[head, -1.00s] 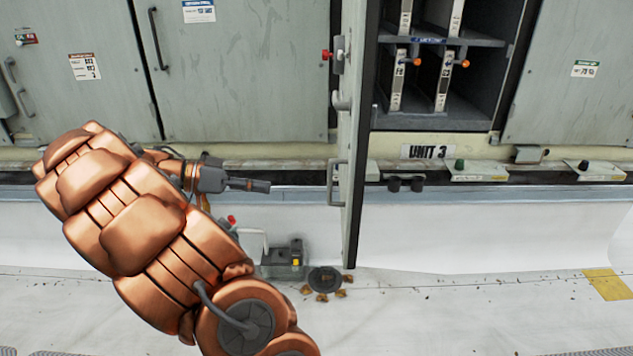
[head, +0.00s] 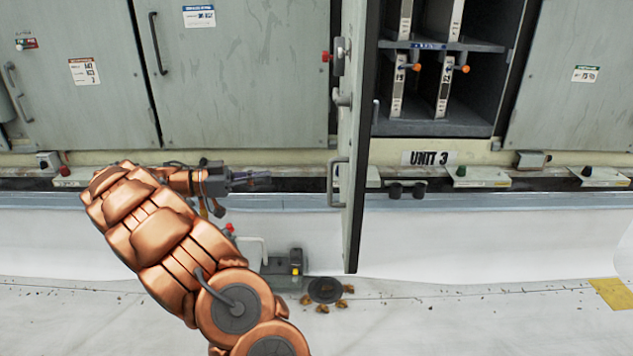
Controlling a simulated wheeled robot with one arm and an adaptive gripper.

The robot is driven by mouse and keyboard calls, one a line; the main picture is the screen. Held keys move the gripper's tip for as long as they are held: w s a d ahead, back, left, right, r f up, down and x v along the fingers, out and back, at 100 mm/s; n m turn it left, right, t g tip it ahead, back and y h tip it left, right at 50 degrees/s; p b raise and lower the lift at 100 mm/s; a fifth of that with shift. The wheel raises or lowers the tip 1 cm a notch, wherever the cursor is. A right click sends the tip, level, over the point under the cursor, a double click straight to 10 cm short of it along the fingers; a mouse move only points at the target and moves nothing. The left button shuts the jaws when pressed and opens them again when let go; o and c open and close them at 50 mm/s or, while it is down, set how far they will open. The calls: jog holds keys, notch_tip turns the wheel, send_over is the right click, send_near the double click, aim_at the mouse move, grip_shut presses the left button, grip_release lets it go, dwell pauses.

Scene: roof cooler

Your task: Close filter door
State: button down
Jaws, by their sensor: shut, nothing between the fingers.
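The filter door (head: 354,150) of unit 3 stands wide open in the head view, seen nearly edge-on. Its outer face, to the left, carries a pull handle (head: 334,182) and latch hardware above it. The open filter compartment (head: 462,90) to its right holds several upright filters with orange knobs. My gripper (head: 262,180) is shut and empty, pointing right. It is to the left of the door, apart from it, at about the height of the pull handle.
Closed grey cabinet doors (head: 240,80) stand at left, and another grey panel (head: 575,90) is at right. A ledge with small boxes (head: 478,176) runs below. A small device (head: 287,268) and a round black drain (head: 324,290) sit on the white roof below.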

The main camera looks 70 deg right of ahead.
jog(key=b+x, duration=0.1)
jog(key=x, duration=1.2)
jog(key=shift+b, duration=0.35)
jog(key=shift+s+d+f, duration=0.1)
jog(key=shift+s+d, duration=0.1)
jog(key=shift+s, duration=0.05)
